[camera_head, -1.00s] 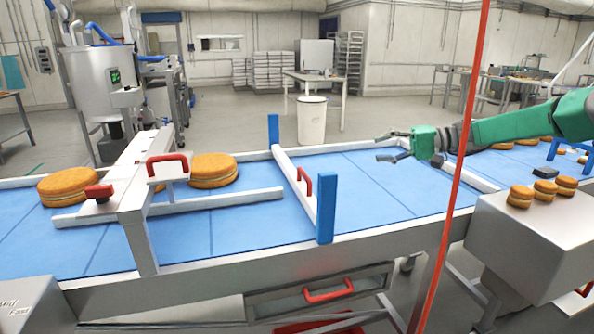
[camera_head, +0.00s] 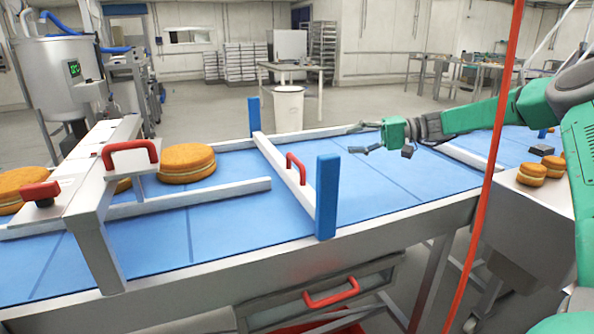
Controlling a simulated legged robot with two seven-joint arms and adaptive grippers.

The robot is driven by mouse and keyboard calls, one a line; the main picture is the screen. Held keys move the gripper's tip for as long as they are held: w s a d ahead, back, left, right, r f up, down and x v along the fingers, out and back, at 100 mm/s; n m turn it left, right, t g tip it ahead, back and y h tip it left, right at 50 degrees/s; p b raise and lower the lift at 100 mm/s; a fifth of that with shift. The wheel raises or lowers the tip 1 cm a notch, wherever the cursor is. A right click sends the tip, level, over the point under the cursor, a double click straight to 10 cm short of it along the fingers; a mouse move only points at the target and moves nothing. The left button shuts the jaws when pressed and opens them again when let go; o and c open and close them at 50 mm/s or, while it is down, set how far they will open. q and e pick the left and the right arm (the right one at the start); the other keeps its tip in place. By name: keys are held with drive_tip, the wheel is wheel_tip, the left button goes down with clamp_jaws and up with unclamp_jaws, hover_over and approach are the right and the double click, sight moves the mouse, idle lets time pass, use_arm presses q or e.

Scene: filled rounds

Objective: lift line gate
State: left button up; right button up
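The line gate is a white bar (camera_head: 270,152) lying low across the blue conveyor belt (camera_head: 236,220), between two blue posts (camera_head: 327,197). A red handle (camera_head: 296,168) stands on the bar. My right gripper (camera_head: 360,139) is open and empty above the belt, to the right of the gate and apart from its handle. Its fingers point left. My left gripper is not in view.
A white bridge (camera_head: 95,180) with a red handle (camera_head: 130,155) spans the belt at left, near large filled rounds (camera_head: 187,164). Smaller rounds (camera_head: 531,174) sit on a metal box at right. A red cord (camera_head: 496,130) hangs in front.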

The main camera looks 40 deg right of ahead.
sight(294, 158)
drive_tip(key=b+x, duration=0.1)
drive_tip(key=x, duration=0.4)
drive_tip(key=s+f+b+x, duration=0.1)
drive_tip(key=b+x, duration=0.1)
drive_tip(key=x, duration=0.3)
drive_tip(key=f+b+x, duration=0.1)
drive_tip(key=b+x, duration=0.1)
drive_tip(key=x, duration=0.3)
drive_tip(key=shift+a+f, duration=0.3)
drive_tip(key=shift+a, duration=0.2)
drive_tip(key=shift+w, duration=0.2)
drive_tip(key=shift+d+f, duration=0.25)
drive_tip(key=shift+d, duration=0.2)
drive_tip(key=shift+a, duration=0.15)
clamp_jaws()
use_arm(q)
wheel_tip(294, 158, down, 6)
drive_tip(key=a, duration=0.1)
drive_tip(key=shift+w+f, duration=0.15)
use_arm(e)
drive_tip(key=shift+a, duration=0.3)
